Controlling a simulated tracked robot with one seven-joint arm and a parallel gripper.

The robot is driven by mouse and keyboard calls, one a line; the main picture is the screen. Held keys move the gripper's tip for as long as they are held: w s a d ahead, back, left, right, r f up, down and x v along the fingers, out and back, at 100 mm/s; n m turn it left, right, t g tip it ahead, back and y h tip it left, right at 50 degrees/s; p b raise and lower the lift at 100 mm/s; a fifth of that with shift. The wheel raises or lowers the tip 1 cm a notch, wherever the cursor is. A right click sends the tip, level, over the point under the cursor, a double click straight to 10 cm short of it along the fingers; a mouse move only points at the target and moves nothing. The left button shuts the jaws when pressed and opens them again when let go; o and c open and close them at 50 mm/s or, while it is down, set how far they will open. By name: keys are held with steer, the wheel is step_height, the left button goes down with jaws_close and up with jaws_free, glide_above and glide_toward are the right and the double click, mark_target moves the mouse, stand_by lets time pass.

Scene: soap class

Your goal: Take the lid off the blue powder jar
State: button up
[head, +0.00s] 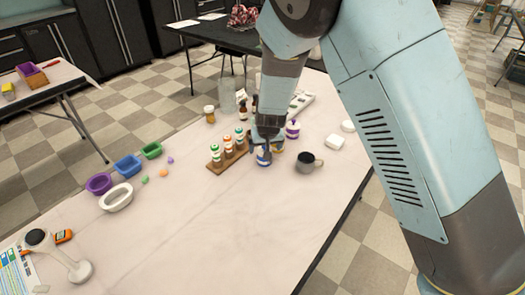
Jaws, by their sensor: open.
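The blue powder jar (263,160) is a small white-and-blue jar standing on the pale table, just right of the wooden bottle rack. My gripper (265,149) points down right over it, with its fingers at the jar's top. The gripper is open. The fingers hide most of the top of the jar, so I cannot tell how the lid sits or whether the fingers touch it. A jar with an orange band (278,146) stands close behind on the right. A purple-lidded jar (292,130) stands farther back.
A dark-topped mug (309,163) stands close on the right. The rack (229,158) with several small bottles is close on the left. Brown bottles and a glass jar (227,104) stand behind. Coloured bowls (128,166) are farther left. The table's front middle is clear.

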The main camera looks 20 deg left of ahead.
steer(key=shift+w+f, duration=0.1)
steer(key=shift+f, duration=0.25)
steer(key=c, duration=1.1)
